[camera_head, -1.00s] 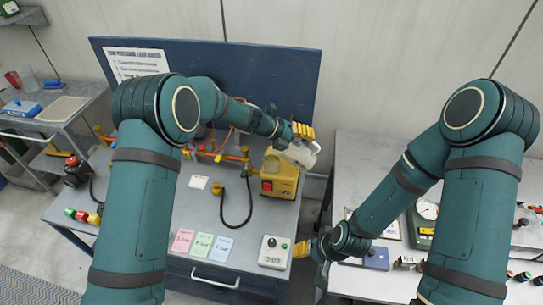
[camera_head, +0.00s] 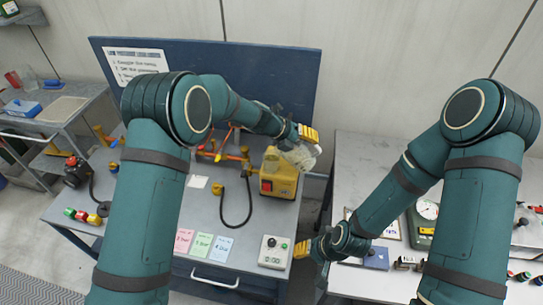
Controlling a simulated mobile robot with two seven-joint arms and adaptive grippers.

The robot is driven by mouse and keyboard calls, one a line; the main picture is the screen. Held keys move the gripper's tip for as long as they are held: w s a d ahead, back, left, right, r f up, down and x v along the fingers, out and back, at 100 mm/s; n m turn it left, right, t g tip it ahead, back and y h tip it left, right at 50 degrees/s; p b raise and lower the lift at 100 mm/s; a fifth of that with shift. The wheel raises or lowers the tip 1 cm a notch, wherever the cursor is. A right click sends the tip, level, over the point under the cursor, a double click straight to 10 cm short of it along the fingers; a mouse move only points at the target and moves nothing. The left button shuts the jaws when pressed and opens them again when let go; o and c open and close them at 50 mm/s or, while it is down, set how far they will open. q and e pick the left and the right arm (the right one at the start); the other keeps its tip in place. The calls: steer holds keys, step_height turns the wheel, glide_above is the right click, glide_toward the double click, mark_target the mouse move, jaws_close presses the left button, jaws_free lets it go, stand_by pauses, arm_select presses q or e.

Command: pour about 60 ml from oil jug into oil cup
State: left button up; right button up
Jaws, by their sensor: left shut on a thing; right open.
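My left gripper (camera_head: 306,136) is shut on a pale, translucent jug (camera_head: 301,156), which I take to be the oil jug. It is held tilted above and beside the right end of a yellow machine (camera_head: 282,180) with a red switch. Gripper and arm hide part of the jug. I cannot make out the oil cup or any liquid. My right gripper (camera_head: 312,249) is open, low at the right front corner of the bench, near a small white box with a display (camera_head: 274,251); its fingers are partly hidden by its own wrist.
A blue panel (camera_head: 240,75) stands behind the grey bench (camera_head: 200,225). Orange pipework and a black hose lie left of the yellow machine, with coloured cards in front. A second table (camera_head: 360,160) with a gauge box stands right, beyond a gap.

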mark_target(320, 150)
stand_by(0.8)
arm_select(q)
steer(key=shift+s+d+f+m+y, duration=0.15)
steer(key=shift+d+f+y, duration=0.05)
steer(key=shift+d+y, duration=0.5)
steer(key=shift+s+d+f+m+y, duration=0.15)
steer(key=shift+d+y, duration=0.35)
steer(key=shift+d, duration=0.25)
steer(key=shift+s+d+f+m+t+y, duration=0.2)
steer(key=shift+d+f+y, duration=0.1)
steer(key=shift+d+y, duration=0.2)
steer(key=shift+s+d+f+m+t+y, duration=0.1)
steer(key=shift+d+f+t+y, duration=0.15)
steer(key=shift+d+y, duration=0.25)
steer(key=shift+s+d+f+m+t+y, duration=0.15)
steer(key=shift+d+f+t+y, duration=0.05)
steer(key=shift+d+f+y, duration=0.55)
steer(key=shift+s+d+f+m+t+y, duration=0.15)
steer(key=shift+d+f+y, duration=0.35)
steer(key=shift+y, duration=0.35)
